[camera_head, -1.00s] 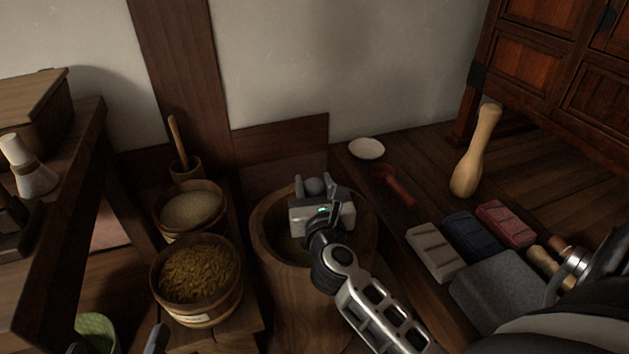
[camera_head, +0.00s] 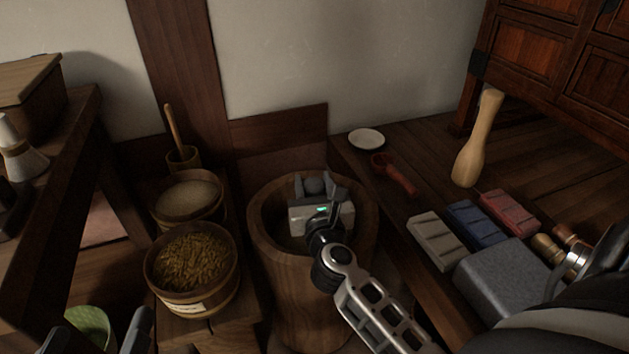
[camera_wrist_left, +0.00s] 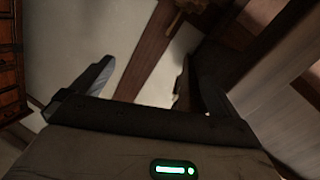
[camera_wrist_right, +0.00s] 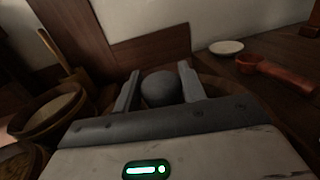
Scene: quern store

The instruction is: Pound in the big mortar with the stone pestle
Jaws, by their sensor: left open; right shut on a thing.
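The big wooden mortar (camera_head: 305,300) stands on the floor at the middle of the head view. My right gripper (camera_head: 314,184) is over its mouth and is shut on the grey stone pestle (camera_head: 315,187). Only the pestle's rounded top shows between the fingers. The right wrist view also shows that top (camera_wrist_right: 160,89). My left gripper (camera_head: 100,338) is at the bottom left of the head view, open and empty. Its spread fingers show in the left wrist view (camera_wrist_left: 145,90).
Two tubs of grain, one pale (camera_head: 187,196) and one golden (camera_head: 192,262), stand left of the mortar. Right of it lie a red scoop (camera_head: 396,176), a white dish (camera_head: 366,139), a wooden mallet-like club (camera_head: 475,145), coloured blocks (camera_head: 476,223) and a grey stone block (camera_head: 505,280).

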